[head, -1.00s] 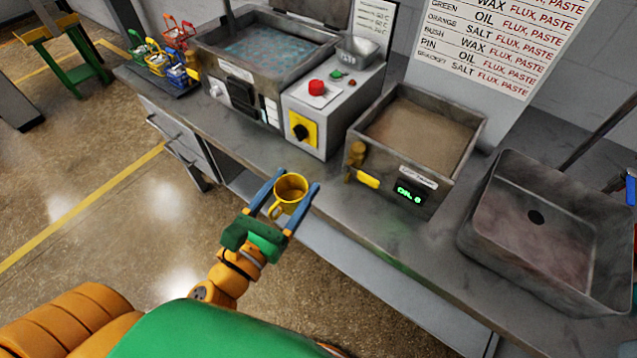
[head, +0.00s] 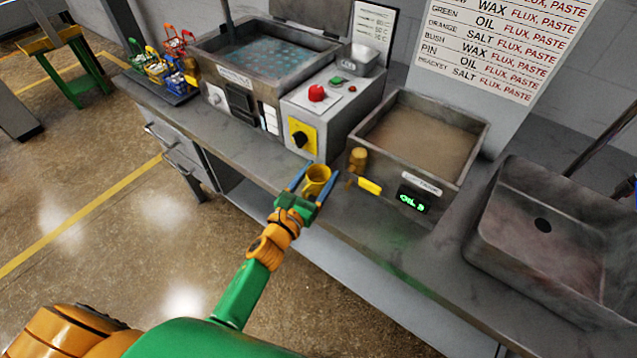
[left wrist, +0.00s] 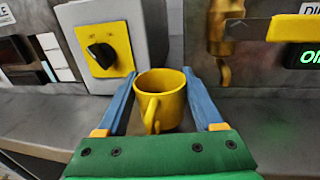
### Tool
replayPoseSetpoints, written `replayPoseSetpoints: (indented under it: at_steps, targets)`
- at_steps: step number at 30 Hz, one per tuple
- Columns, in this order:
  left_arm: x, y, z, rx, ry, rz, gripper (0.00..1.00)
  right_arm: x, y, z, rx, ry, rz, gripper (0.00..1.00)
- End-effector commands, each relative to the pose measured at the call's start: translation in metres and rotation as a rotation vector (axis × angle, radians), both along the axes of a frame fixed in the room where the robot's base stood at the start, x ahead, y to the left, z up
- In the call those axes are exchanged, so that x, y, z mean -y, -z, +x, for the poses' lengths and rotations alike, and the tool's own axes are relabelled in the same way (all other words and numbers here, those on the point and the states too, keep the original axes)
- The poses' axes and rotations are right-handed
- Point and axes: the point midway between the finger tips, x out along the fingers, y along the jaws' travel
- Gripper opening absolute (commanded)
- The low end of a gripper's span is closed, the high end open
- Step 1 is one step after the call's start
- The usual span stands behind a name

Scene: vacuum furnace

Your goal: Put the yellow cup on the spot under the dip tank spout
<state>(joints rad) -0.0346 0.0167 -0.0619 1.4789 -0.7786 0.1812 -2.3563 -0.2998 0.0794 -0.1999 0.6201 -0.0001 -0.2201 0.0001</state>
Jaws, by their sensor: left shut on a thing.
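My left gripper (head: 314,187) is shut on the yellow cup (head: 317,177), its blue fingers on either side of it. The cup is upright and empty-looking, with its handle towards me in the left wrist view (left wrist: 160,100). It is over the front part of the bench, left of the dip tank (head: 420,135) and its brass spout (head: 357,160). In the left wrist view the spout (left wrist: 222,70) is to the right of the cup and farther back. I cannot tell whether the cup touches the bench. My right gripper is not in view.
A control box (head: 325,115) with a red button and black knob stands behind the cup. A yellow tap handle (head: 370,186) juts from the tank's front beside a green display (head: 414,203). A sink (head: 550,225) is at the right. The bench front (head: 375,240) is clear.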

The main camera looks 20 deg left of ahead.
Motion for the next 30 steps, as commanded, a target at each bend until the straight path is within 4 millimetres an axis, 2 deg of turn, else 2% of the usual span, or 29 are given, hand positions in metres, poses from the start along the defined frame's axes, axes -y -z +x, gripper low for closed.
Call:
replayPoseSetpoints:
  at_steps: [1,2,9,15,16,18,19,26,29,30]
  targets:
    - [0.0002,0.0127,-0.0003,-0.001,-0.001,-0.002,0.03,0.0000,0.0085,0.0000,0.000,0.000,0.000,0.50]
    - [0.0001,0.0149,-0.0005,-0.001,-0.001,-0.002,0.03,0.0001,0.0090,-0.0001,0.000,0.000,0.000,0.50]
    - [0.0000,0.0133,-0.0009,0.001,0.000,0.000,0.03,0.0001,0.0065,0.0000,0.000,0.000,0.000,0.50]
    - [-0.0001,0.0198,-0.0011,0.000,-0.001,0.000,0.03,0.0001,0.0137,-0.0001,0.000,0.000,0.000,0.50]
    - [-0.0002,0.0183,-0.0011,-0.001,-0.001,0.000,0.77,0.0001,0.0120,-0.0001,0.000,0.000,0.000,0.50]
    - [-0.0002,0.0178,-0.0012,-0.001,-0.001,0.000,0.95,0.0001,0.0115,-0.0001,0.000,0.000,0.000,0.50]
    - [-0.0001,0.0178,-0.0012,-0.001,-0.001,0.000,0.98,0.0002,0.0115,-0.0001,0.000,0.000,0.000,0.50]
    - [-0.0001,0.0177,-0.0012,-0.001,-0.001,0.000,0.98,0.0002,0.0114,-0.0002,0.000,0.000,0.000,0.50]
    - [0.0001,0.0144,-0.0011,-0.001,0.000,0.000,0.98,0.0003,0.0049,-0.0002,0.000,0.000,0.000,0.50]
    - [-0.0010,0.0179,-0.0064,-0.002,0.000,0.000,0.98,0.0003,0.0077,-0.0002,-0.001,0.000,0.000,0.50]
